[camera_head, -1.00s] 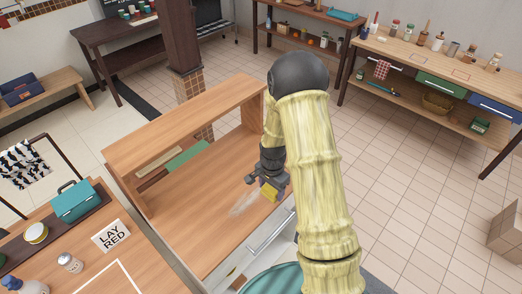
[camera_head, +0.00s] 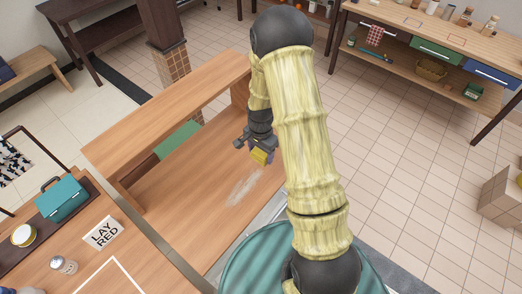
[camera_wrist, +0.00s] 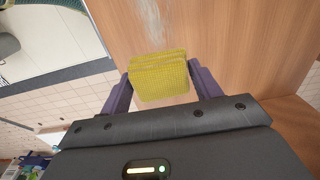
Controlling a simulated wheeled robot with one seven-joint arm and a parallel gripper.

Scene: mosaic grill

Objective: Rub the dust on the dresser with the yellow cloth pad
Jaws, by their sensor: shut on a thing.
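My gripper (camera_head: 257,151) is shut on the yellow cloth pad (camera_head: 260,157), over the dresser top. In the wrist view the pad (camera_wrist: 160,78) sits between the two purple fingers of my gripper (camera_wrist: 160,85). The dresser (camera_head: 190,190) has a bare wooden top with a raised shelf along its back. A pale, streaky dust patch (camera_head: 243,187) lies on the top, below and left of the pad in the head view. In the wrist view the dust (camera_wrist: 152,20) shows just beyond the pad. I cannot tell whether the pad touches the wood.
A side table at left holds a teal box (camera_head: 61,199), a sign (camera_head: 103,233) and a small jar (camera_head: 64,265). The dresser's raised shelf (camera_head: 170,105) stands behind the pad. A workbench (camera_head: 420,45) stands at back right, with open tiled floor before it.

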